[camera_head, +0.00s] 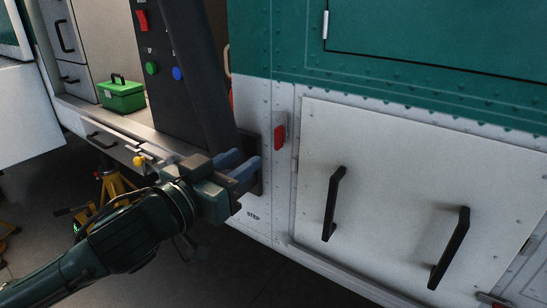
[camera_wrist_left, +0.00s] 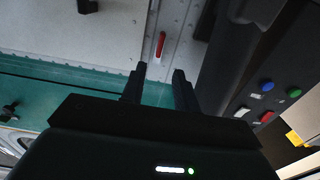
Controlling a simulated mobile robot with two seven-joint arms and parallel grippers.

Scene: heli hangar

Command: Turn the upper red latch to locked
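The upper red latch (camera_head: 280,136) stands upright on the white frame left of a white hatch panel. It also shows in the left wrist view (camera_wrist_left: 160,45), just beyond my fingertips. My left gripper (camera_head: 248,163) is open and empty, with a gap between its blue-grey fingers. In the head view it is left of the latch and a little lower, not touching it. In the left wrist view my two dark fingers (camera_wrist_left: 160,72) point toward the latch. My right gripper is in neither view.
The white hatch panel (camera_head: 400,160) has two black handles (camera_head: 333,203) (camera_head: 449,248) that stick out. A dark column (camera_head: 165,95) with a red switch and green and blue buttons stands behind my left arm. A green box (camera_head: 121,94) sits on a ledge at left.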

